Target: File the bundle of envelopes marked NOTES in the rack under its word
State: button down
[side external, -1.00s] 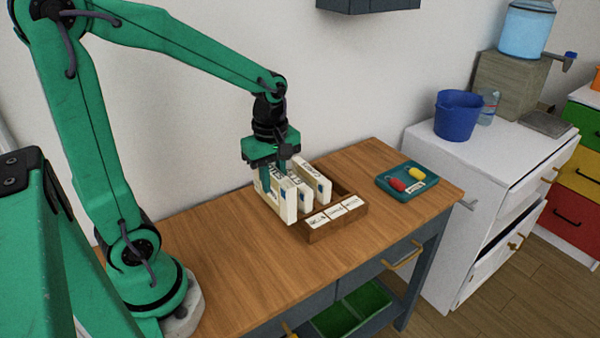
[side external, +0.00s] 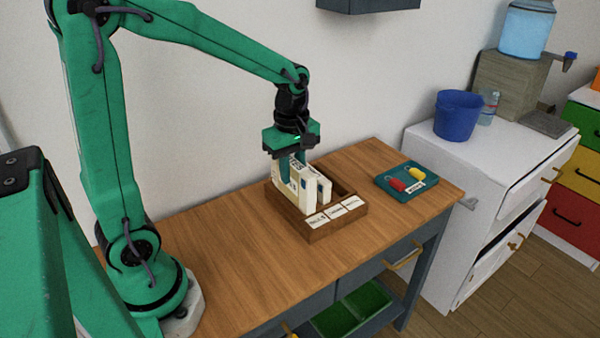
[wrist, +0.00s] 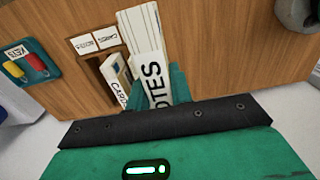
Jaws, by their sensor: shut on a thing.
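My gripper (side external: 297,170) is shut on the NOTES bundle (side external: 303,188), pale envelopes held upright above the left part of the wooden rack (side external: 322,235). In the wrist view the bundle's face (wrist: 154,80) shows "OTES", its first letter hidden by a finger. I cannot tell whether its lower edge is inside a compartment. A second bundle, CARDS (wrist: 117,78), stands in the rack beside it, towards the middle; it also shows in the side view (side external: 323,190). The rack's right compartment looks empty.
A teal tray (side external: 389,190) with a red and a yellow tag lies right of the rack, marked KEYS in the wrist view (wrist: 32,70). The wooden tabletop (side external: 220,265) is clear left of the rack. A white wall is behind.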

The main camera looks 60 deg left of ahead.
jog(key=w+d, duration=0.3)
jog(key=w, duration=0.9)
jog(key=shift+d+r, duration=0.3)
jog(key=shift+d, duration=0.1)
jog(key=shift+w, duration=0.15)
send_near(327, 168)
jog(key=s+d+f, duration=0.2)
jog(key=s+d, duration=0.2)
jog(key=shift+w+d+f, duration=0.1)
jog(key=shift+w+f, duration=0.05)
jog(key=shift+f, duration=0.9)
jog(key=shift+w+d+f, duration=0.1)
jog(key=shift+f, duration=0.9)
jog(key=shift+f, duration=0.15)
jog(key=c, duration=1.3)
grip_release()
jog(key=shift+o, duration=0.2)
